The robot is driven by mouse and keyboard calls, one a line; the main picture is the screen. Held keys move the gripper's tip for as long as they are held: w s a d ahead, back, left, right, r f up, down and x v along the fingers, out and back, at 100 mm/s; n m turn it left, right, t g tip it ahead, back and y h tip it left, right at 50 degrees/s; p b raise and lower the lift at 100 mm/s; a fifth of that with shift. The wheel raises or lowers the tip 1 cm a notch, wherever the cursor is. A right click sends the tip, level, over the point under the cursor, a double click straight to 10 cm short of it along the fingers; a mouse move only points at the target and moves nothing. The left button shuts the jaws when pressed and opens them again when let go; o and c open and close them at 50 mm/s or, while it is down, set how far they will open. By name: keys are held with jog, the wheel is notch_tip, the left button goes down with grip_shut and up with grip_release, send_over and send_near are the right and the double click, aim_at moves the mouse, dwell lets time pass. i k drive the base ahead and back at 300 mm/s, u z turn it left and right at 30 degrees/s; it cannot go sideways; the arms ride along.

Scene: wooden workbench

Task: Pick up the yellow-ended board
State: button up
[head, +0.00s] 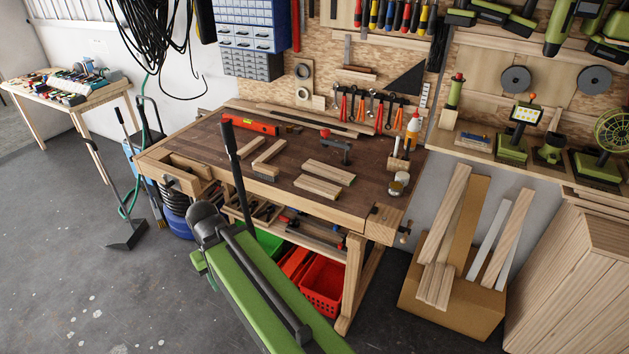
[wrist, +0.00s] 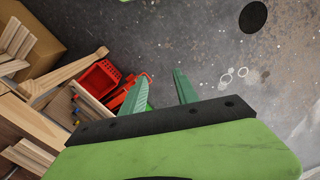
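Several short pale boards lie flat on the dark bench top (head: 215,148) in the head view. A back board (head: 328,171) right of centre seems to have a yellowish right end, but it is too small to be sure. A plain board (head: 317,187) lies just in front of it. Other short boards (head: 268,152) lie to their left. My gripper (wrist: 160,82) shows in the wrist view with its two green fingers apart and nothing between them. It points at the floor and the red crates, away from the bench top. I cannot make out its fingers in the head view.
A red level (head: 250,125), a dark clamp (head: 336,150) and a glass jar (head: 399,184) are on the bench. Red crates (head: 322,292) sit below it. A cardboard box (head: 455,300) with long planks stands at the right. Open concrete floor (head: 90,250) lies left.

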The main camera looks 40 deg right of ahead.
aim_at(328, 190)
jog(key=i, duration=1.95)
jog(key=u, duration=0.1)
